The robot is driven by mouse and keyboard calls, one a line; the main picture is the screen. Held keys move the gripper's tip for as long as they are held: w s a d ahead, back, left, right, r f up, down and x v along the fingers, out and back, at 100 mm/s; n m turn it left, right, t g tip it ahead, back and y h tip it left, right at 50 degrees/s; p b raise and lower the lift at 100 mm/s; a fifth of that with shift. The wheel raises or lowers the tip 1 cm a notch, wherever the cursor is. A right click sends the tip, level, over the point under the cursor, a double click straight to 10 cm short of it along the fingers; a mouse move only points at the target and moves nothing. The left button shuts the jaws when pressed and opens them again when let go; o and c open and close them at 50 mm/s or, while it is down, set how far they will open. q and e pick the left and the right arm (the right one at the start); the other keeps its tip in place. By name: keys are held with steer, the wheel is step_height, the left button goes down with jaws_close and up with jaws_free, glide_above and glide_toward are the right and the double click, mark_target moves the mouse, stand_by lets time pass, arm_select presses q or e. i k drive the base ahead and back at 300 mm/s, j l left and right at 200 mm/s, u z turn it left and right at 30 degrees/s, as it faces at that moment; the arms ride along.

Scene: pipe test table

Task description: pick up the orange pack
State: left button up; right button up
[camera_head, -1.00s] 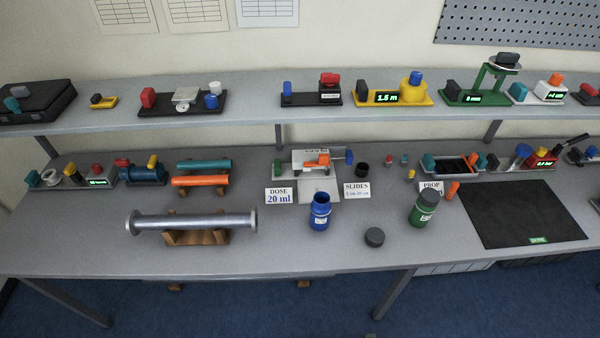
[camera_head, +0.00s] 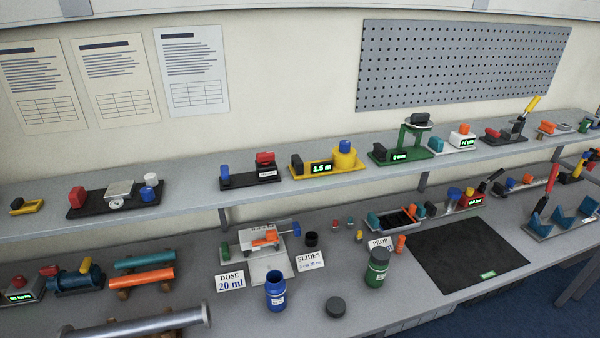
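Several orange items are in the head view, and I cannot tell which one is the orange pack. An orange block (camera_head: 547,127) sits at the right of the upper shelf. Another orange piece (camera_head: 463,129) is on top of a small white device on that shelf. An orange piece (camera_head: 266,239) lies on the white slide fixture on the lower table. A small upright orange piece (camera_head: 400,243) stands beside the PROP card. Neither of my grippers is in view.
The lower table holds an open blue bottle (camera_head: 275,290), a green bottle (camera_head: 377,267), a dark round cap (camera_head: 336,307), an orange pipe (camera_head: 142,279) and a metal pipe (camera_head: 140,323). The upper shelf (camera_head: 215,202) overhangs the table's back.

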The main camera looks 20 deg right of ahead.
mark_target(400, 242)
steer(key=z, duration=1.35)
steer(key=i+l+u, duration=0.1)
steer(key=u, duration=0.5)
steer(key=i+l+u, duration=0.25)
steer(key=l, duration=0.35)
steer(key=l+u, duration=0.3)
steer(key=l, duration=0.25)
steer(key=l+u, duration=0.25)
steer(key=l, duration=0.4)
